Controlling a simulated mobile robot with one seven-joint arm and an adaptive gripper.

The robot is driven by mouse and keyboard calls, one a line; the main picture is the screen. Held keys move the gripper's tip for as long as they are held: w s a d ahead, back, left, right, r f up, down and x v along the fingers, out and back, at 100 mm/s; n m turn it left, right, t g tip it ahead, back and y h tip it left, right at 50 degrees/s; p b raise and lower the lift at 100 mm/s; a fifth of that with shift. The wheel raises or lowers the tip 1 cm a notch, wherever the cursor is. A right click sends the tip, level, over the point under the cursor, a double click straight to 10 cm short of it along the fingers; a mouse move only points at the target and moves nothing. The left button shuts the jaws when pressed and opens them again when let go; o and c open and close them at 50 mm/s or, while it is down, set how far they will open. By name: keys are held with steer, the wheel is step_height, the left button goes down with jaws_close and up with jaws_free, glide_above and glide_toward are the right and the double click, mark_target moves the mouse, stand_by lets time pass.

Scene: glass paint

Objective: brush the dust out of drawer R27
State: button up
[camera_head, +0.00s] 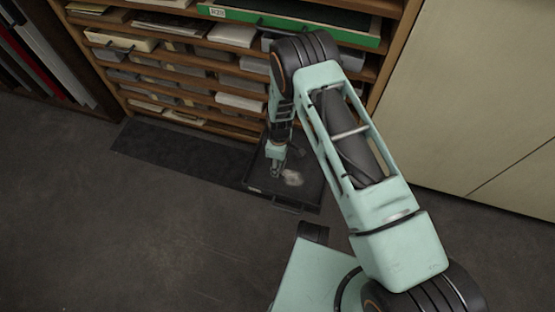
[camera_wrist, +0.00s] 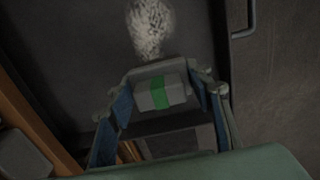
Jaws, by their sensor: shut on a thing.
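A dark, shallow drawer (camera_head: 312,192) is pulled out low at the front of the cabinet; its number cannot be read. A pale dust patch (camera_head: 292,178) lies on its floor and also shows at the top of the wrist view (camera_wrist: 150,28). My gripper (camera_head: 277,171) points down inside the drawer, just left of the dust. In the wrist view my gripper (camera_wrist: 165,92) is shut on a grey block with a green band, which looks like the brush (camera_wrist: 145,95). Its bristles are hidden, so contact with the drawer floor cannot be told.
The wooden cabinet (camera_head: 240,123) stands behind, with several drawers and a green-fronted drawer (camera_head: 250,18) high up. The drawer handle (camera_wrist: 242,20) is at the wrist view's right. A dark mat (camera_head: 175,150) lies left of the drawer. Grey floor in front is clear.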

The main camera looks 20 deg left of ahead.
steer(key=shift+r+p, duration=0.65)
steer(key=shift+r, duration=1.1)
